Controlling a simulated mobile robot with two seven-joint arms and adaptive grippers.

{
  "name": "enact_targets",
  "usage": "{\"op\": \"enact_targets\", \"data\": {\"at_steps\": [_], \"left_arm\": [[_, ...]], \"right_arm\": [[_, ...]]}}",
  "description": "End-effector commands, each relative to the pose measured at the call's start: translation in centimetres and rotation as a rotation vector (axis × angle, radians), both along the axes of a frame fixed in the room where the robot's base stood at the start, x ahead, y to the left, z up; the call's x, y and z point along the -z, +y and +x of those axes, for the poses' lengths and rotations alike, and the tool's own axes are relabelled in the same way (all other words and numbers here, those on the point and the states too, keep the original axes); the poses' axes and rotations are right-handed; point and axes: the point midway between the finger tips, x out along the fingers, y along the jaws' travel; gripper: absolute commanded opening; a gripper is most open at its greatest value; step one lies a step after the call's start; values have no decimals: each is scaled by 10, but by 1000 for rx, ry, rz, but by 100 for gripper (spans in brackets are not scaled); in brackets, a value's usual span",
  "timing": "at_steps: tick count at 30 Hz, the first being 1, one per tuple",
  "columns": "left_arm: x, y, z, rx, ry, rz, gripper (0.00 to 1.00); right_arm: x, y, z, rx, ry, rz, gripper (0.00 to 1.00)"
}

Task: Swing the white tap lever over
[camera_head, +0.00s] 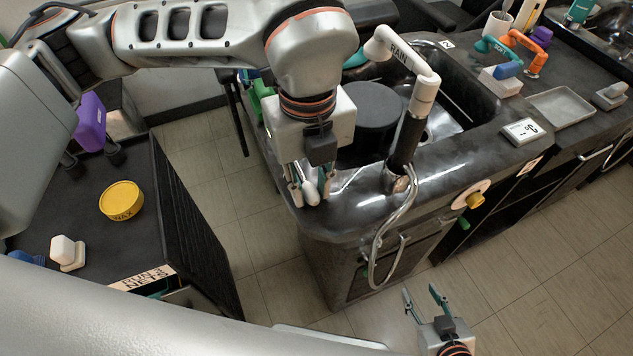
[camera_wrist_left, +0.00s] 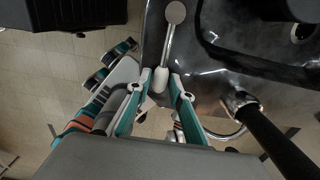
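The white tap lever is low at the near corner of the dark sink counter. Its rounded white end (camera_head: 311,191) shows between the fingers of my left gripper (camera_head: 310,188) in the head view. In the left wrist view, the lever (camera_wrist_left: 170,42) runs from a round grey disc down to its white end. There, the fingertips of my left gripper (camera_wrist_left: 160,78) sit close on both sides of that end and look shut on it. The rest of the lever is hidden in the head view. My right gripper (camera_head: 420,297) is open and empty, low over the floor.
A black and white spout marked RAIN (camera_head: 408,125) rises right of my left gripper, with a hose (camera_head: 385,232) below it. A dark round lid-like piece (camera_head: 372,103) is behind. A black cabinet with a yellow tin (camera_head: 121,201) stands at left. Floor (camera_head: 225,190) lies between.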

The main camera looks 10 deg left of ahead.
Motion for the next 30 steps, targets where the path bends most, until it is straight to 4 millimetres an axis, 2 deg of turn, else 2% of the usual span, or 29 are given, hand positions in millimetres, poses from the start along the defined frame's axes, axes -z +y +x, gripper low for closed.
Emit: {"op": "enact_targets", "data": {"at_steps": [14, 30], "left_arm": [[-7, 1, 0, 5, -3, 1, 32], [-55, 1, 0, 5, -3, 1, 32]], "right_arm": [[-6, 0, 2, 0, -5, 0, 40], [-38, 0, 10, 0, -30, 1, 40]]}}
